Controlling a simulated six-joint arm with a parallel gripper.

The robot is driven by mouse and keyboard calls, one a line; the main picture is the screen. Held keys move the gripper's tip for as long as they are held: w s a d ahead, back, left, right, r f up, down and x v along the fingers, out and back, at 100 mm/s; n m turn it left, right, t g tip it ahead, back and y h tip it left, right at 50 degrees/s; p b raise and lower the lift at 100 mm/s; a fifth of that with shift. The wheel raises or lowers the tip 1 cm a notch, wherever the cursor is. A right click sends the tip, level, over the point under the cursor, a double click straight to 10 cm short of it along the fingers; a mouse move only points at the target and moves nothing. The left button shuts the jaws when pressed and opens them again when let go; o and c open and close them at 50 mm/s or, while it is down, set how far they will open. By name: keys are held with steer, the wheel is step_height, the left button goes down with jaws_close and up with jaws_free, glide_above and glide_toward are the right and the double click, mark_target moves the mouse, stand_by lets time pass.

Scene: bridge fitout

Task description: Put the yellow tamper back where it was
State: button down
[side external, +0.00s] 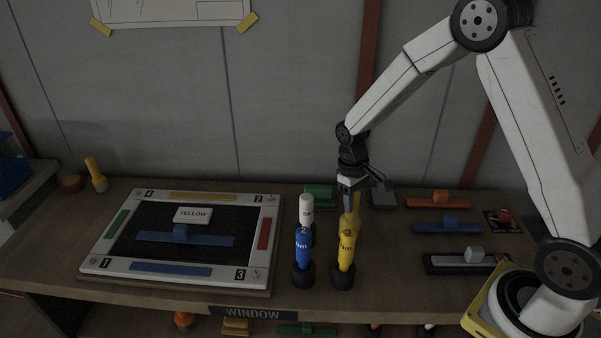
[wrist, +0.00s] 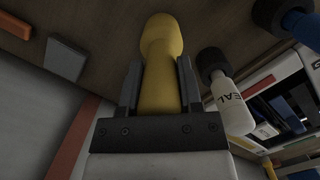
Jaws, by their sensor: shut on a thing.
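The yellow tamper (wrist: 162,65) is between the two fingers of my gripper (wrist: 160,90) in the wrist view, its rounded, wider end pointing away from my wrist toward the wooden table. In the side external view my gripper (side external: 351,187) is above the table and shut on the upper part of the yellow tamper (side external: 354,203). The tamper's lower part is hidden behind a yellow tool marked Nm (side external: 346,246). I cannot tell whether the tamper's lower end touches the table or a holder.
A blue tool (side external: 303,245) and a white tool marked SEAL (side external: 306,209) stand upright in dark holders to the left. Coloured blocks on bars, including an orange one (side external: 437,202), lie right.

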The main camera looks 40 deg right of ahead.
steer(key=shift+f, duration=0.75)
steer(key=shift+c, duration=1.4)
jaws_free()
steer(key=r, duration=0.4)
steer(key=w+r, duration=0.1)
steer(key=r, duration=0.7)
steer(key=shift+w+r, duration=0.1)
steer(key=shift+w, duration=0.3)
steer(key=s+a+f+t, duration=0.1)
steer(key=s+a+t, duration=0.1)
steer(key=s, duration=0.5)
steer(key=s+a+f+t, duration=0.2)
steer(key=s+a, duration=0.1)
steer(key=s, duration=0.4)
steer(key=shift+f, duration=0.3)
